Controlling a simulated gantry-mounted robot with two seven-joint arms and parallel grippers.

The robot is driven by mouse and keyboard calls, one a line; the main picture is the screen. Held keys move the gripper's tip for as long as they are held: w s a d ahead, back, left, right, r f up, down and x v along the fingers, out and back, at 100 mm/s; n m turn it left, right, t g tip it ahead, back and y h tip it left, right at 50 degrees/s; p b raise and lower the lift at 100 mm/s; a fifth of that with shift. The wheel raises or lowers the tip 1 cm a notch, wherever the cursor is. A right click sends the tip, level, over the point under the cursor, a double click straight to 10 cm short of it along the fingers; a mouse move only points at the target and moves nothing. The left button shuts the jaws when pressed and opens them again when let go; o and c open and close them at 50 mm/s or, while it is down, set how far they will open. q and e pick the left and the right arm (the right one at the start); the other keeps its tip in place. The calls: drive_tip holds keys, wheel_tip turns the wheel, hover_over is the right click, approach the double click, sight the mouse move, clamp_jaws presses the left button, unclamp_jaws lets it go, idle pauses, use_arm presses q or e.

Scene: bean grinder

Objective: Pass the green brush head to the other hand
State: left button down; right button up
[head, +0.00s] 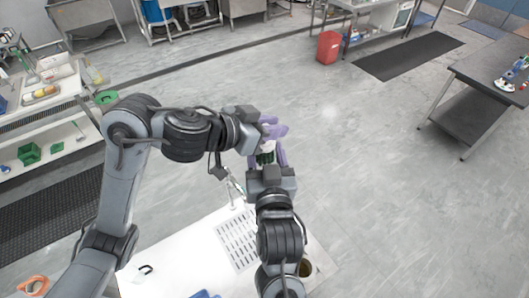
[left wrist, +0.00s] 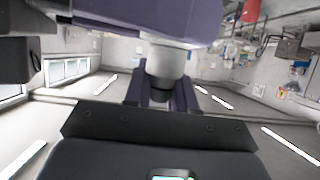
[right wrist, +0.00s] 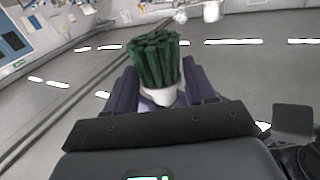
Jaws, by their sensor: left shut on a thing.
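The green brush head (head: 265,157) is between my two grippers in the head view, well above the white table. In the right wrist view its dark green bristles (right wrist: 155,60) point up from a white base (right wrist: 163,97). My left gripper (head: 272,130) is shut on the brush's pale stem (left wrist: 164,68), which shows between its purple fingers in the left wrist view. My right gripper (head: 267,162) comes from below, its purple fingers on either side of the white base and looking open. One purple finger of it covers the bristles in the left wrist view.
The white table (head: 180,250) below carries a white slotted rack (head: 237,240), a dark cup (head: 305,267) and a small black item (head: 145,270). A bench with green containers (head: 30,153) stands at the left. Open floor lies to the right.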

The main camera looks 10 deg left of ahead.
drive_tip(key=shift+s+a, duration=0.1)
drive_tip(key=shift+a, duration=0.05)
drive_tip(key=c, duration=0.4)
use_arm(q)
drive_tip(key=c, duration=0.8)
unclamp_jaws()
drive_tip(key=shift+c, duration=0.2)
